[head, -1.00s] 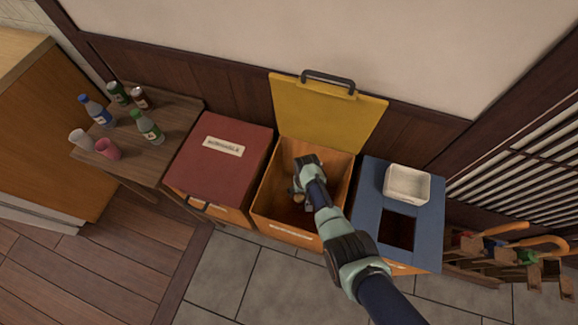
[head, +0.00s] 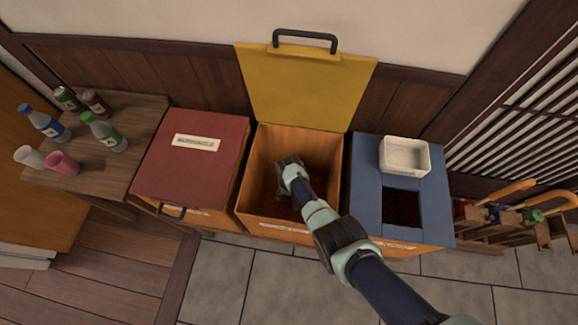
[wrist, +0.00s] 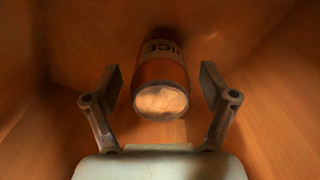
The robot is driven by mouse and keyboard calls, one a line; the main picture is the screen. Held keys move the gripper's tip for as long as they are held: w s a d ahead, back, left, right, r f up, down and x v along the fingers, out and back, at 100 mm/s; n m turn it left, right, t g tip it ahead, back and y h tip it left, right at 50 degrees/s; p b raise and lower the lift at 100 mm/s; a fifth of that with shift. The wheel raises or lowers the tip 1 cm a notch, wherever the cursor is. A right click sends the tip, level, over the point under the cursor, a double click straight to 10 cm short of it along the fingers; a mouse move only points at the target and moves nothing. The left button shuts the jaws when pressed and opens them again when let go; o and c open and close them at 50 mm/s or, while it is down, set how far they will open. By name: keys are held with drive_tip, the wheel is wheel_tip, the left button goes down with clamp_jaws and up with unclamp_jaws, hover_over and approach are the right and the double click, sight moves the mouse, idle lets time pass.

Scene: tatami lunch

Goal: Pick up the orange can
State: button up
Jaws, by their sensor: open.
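A can (wrist: 160,72) with an orange-brown body and a dark label band with pale letters shows in the wrist view. One pale round end faces me. It is inside the open wooden bin (head: 262,165) with the raised yellow lid (head: 300,85). My gripper (wrist: 158,80) is open, with one finger on each side of the can and a visible gap at both sides. In the head view my gripper (head: 288,168) reaches down into the bin, and the can cannot be made out there.
A red-lidded bin (head: 190,165) stands to the left and a blue-topped bin (head: 367,210) with a white tray (head: 404,155) to the right. Bottles, cans and cups crowd a wooden table (head: 130,130) at the far left. The bin walls surround my gripper closely.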

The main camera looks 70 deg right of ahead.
drive_tip(key=shift+f, duration=0.15)
drive_tip(key=c, duration=1)
wheel_tip(320, 180, up, 20)
drive_tip(key=p, duration=1.3)
drive_tip(key=shift+p, duration=0.35)
drive_tip(key=shift+c, duration=0.2)
